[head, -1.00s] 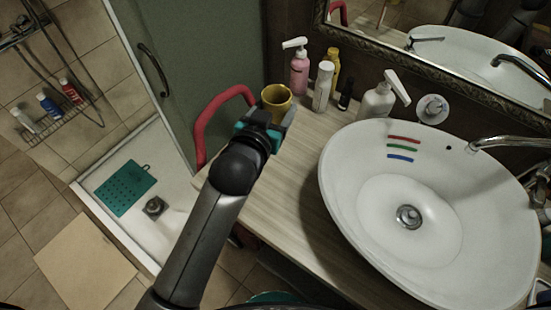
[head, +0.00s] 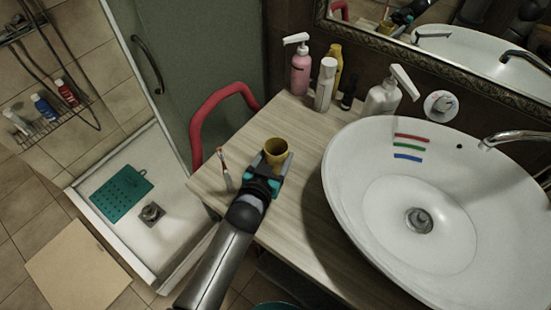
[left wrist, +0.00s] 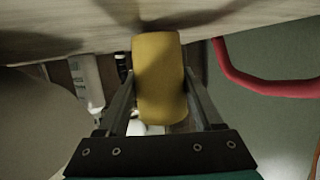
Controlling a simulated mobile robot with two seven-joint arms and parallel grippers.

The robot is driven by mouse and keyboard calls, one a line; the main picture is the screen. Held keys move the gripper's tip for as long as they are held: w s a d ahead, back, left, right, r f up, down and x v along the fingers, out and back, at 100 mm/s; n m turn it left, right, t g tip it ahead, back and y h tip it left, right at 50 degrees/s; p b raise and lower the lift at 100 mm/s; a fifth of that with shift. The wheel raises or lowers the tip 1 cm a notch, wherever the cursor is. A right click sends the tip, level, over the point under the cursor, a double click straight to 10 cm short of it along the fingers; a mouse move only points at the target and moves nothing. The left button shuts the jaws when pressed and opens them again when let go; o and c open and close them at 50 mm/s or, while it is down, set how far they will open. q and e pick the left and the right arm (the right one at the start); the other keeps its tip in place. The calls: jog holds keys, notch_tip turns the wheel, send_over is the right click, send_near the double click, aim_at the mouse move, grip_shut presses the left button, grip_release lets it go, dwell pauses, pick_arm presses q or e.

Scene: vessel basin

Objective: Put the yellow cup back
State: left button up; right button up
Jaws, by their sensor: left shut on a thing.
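The yellow cup (head: 268,157) is upright over the wooden counter, left of the basin, with its open mouth up. My left gripper (head: 279,170) is shut on the cup from the near side. In the left wrist view the yellow cup (left wrist: 158,78) lies between the two fingers, close to the counter surface. I cannot tell whether its base touches the counter. My right gripper is not in view.
A toothbrush (head: 225,170) stands left of the cup; its base is unclear. Pink (head: 300,70) and white (head: 325,85) bottles and a soap dispenser (head: 382,98) line the back. The white basin (head: 345,190) is at right, a red rail (head: 205,112) at left. Counter (head: 292,122) behind the cup is clear.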

pick_arm(q)
jog(key=shift+f, duration=0.2)
jog(key=shift+f, duration=0.15)
jog(key=o, duration=1.3)
jog(key=shift+o, duration=0.2)
jog(key=shift+s+r, duration=0.15)
jog(key=shift+r, duration=0.1)
jog(key=p+v, duration=0.2)
jog(key=v, duration=0.9)
jog(key=shift+s+a+r, duration=0.1)
jog(key=shift+s+a, duration=0.05)
jog(key=shift+s, duration=0.15)
